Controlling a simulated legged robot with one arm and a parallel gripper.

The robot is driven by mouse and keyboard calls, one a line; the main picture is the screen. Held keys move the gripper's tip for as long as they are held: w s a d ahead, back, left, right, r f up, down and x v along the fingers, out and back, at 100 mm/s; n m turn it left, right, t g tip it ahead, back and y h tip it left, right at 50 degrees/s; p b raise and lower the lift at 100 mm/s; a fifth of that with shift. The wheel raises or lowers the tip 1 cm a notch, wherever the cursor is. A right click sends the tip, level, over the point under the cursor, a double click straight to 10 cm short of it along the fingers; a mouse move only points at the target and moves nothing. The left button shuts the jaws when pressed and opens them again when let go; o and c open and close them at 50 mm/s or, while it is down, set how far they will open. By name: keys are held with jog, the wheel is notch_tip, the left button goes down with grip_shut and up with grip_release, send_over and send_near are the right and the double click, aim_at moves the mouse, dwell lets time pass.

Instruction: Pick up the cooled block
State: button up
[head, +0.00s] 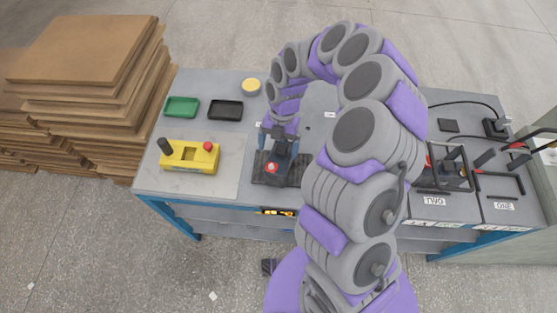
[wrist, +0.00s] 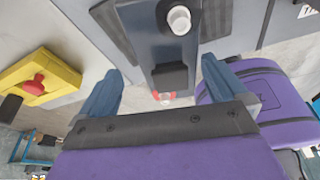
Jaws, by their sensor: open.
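My gripper (head: 281,143) is over the middle of the grey workbench, pointing down at a dark upright fixture. In the wrist view my two blue fingers (wrist: 162,68) stand wide apart, with nothing gripped between them. A dark grey body (wrist: 160,45) with a white round knob (wrist: 179,20) lies between and beyond them. A small black block (wrist: 170,77) sits on its near part, with a red and white piece (wrist: 164,97) below. In the head view a red piece (head: 271,167) shows on the dark ribbed base (head: 262,178). I cannot tell which part is the cooled block.
A yellow control box (head: 190,156) with a red button stands left of my gripper. Green (head: 182,107) and black (head: 225,110) trays and a yellow disc (head: 251,86) lie behind. Black-framed fixtures labelled TWO (head: 434,201) and ONE (head: 504,206) are at right. Board stacks (head: 85,55) stand left.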

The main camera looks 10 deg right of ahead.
aim_at(281, 158)
jog(key=shift+s+d+f, duration=0.1)
jog(key=shift+d+f, duration=0.15)
jog(key=shift+f, duration=0.15)
jog(key=f, duration=0.1)
jog(key=f+b, duration=0.1)
jog(key=s+f, duration=0.1)
jog(key=f, duration=0.1)
jog(key=shift+s+d+f, duration=0.1)
jog(key=shift+d, duration=0.25)
jog(key=shift+a+f, duration=0.1)
jog(key=shift+a, duration=0.4)
jog(key=shift+c, duration=0.8)
jog(key=shift+d, duration=0.35)
jog(key=c, duration=0.6)
jog(key=shift+a, duration=0.15)
grip_shut()
